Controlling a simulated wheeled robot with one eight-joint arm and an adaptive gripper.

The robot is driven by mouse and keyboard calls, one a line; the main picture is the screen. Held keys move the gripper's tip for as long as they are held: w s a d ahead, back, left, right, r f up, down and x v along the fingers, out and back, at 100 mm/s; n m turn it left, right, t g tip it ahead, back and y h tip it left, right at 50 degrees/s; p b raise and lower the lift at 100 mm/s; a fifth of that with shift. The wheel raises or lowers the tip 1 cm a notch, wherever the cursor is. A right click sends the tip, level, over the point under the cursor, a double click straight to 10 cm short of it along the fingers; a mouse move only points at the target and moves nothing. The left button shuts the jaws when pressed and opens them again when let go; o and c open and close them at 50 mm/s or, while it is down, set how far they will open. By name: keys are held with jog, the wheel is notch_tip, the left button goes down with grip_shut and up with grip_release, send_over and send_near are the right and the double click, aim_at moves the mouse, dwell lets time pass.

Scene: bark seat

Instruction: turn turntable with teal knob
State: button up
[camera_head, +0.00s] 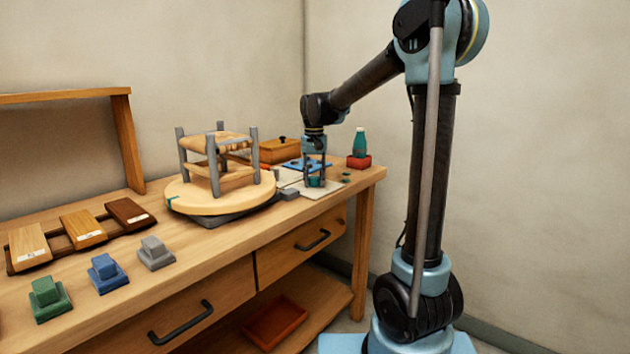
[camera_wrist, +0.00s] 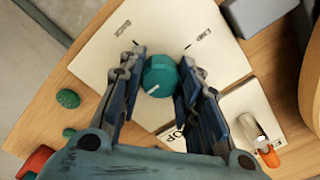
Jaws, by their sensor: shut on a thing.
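The teal knob (camera_wrist: 159,72) is round with a white line on its top, pointing toward the lower left in the wrist view. It sits on a pale card with printed words. My gripper (camera_head: 316,182) is down over the knob at the bench's right end, with a dark finger on each side of it. In the wrist view my gripper (camera_wrist: 161,74) is shut on the knob. The turntable (camera_head: 190,197) is a round wooden disc on a dark base, left of my gripper. A small chair with grey posts and a woven seat (camera_head: 205,143) stands upright on it. A teal mark shows on the disc's left rim.
A grey block (camera_head: 290,194) lies between the turntable and the card. A teal bottle (camera_head: 359,140) stands in a red holder behind my gripper. A wooden box (camera_head: 279,150) is at the back. Green, blue and grey blocks line the front left.

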aim_at(314, 177)
jog(key=o, duration=1)
jog(key=shift+o, duration=0.2)
jog(key=shift+r, duration=0.1)
notch_tip(314, 177, up, 12)
jog(key=shift+w, duration=0.1)
jog(key=s+d+f+t, duration=0.1)
jog(key=s+d+f, duration=0.75)
jog(key=s, duration=0.35)
jog(key=s+d+f+t, duration=0.1)
jog(key=s+d+f, duration=0.6)
jog(key=s+d, duration=0.4)
jog(key=s+d+f, duration=0.2)
jog(key=s+f, duration=0.7)
jog(key=f, duration=0.1)
jog(key=shift+d+f+n, duration=0.25)
jog(key=shift+f+n, duration=0.05)
jog(key=shift+f, duration=0.05)
